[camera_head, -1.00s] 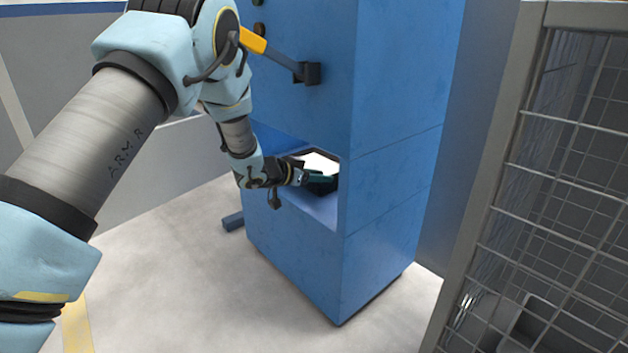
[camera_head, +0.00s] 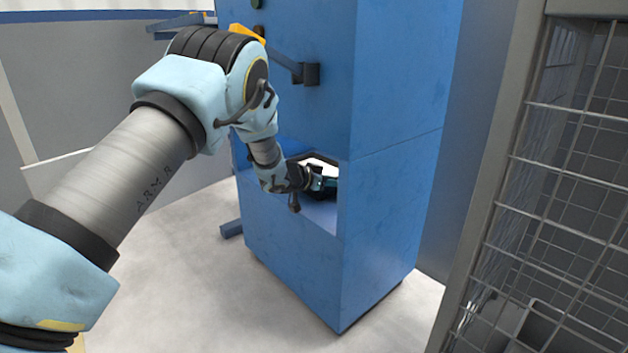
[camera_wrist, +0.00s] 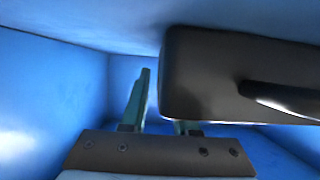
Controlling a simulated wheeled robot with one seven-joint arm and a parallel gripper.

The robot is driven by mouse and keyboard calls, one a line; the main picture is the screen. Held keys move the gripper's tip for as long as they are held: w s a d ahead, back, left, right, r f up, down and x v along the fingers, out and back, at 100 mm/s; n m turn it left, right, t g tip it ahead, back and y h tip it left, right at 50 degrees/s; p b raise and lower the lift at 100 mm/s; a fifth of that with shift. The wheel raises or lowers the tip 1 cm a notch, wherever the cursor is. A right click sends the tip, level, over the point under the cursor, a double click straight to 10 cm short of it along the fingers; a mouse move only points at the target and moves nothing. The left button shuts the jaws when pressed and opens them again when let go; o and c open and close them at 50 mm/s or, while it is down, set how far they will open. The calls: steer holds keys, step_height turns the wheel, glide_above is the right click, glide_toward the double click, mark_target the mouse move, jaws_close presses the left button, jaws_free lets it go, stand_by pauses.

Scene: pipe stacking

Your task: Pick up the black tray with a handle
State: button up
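My gripper (camera_head: 325,185) reaches into the recess of the blue cabinet in the head view. In the wrist view its left teal finger (camera_wrist: 139,100) stands clear, left of the tray's edge. The right finger is mostly hidden by the tray; only its base shows. The finger bases are well apart. Contact with the tray cannot be told. In the head view the tray blends with the dark gripper.
The blue cabinet (camera_head: 295,265) surrounds the recess; its walls and ceiling are close around my gripper. A lever handle (camera_head: 285,62) sticks out above the recess. A wire mesh cage (camera_head: 540,190) stands at the right. The floor (camera_head: 185,275) in front is clear.

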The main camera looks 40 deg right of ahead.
jaws_close()
stand_by(1.1)
